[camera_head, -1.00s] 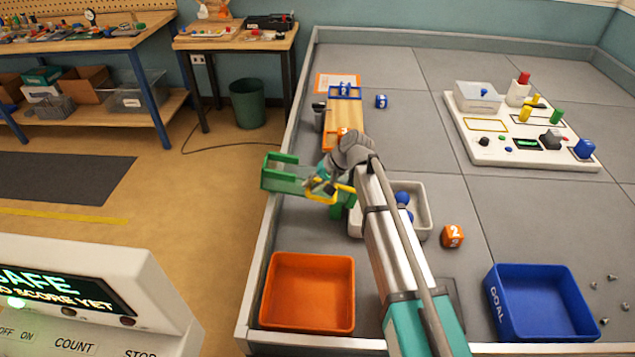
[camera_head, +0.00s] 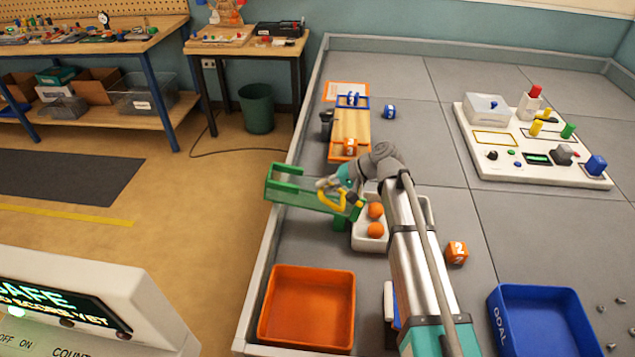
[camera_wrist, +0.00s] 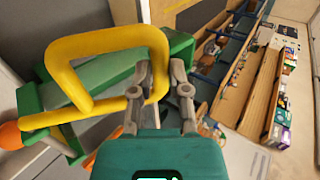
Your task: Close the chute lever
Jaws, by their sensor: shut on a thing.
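The green chute (camera_head: 292,187) stands near the left wall of the field, with a see-through trough, and it fills the left and top of the wrist view (camera_wrist: 105,72). The yellow chute lever (camera_head: 331,205) is a bent loop at the chute's right part; it looms large in the wrist view (camera_wrist: 66,68). My gripper (camera_head: 340,188) is at the lever, and in the wrist view its fingers (camera_wrist: 158,82) are closed around one yellow bar of the loop. The lever's pivot is hard to make out.
A white tray (camera_head: 366,246) with two orange balls (camera_head: 376,210) in view sits right of the chute, partly behind my arm. An orange bin (camera_head: 308,270), a blue goal bin (camera_head: 497,300) and an orange number cube (camera_head: 456,252) stand nearby. A wooden ramp (camera_head: 350,122) lies behind.

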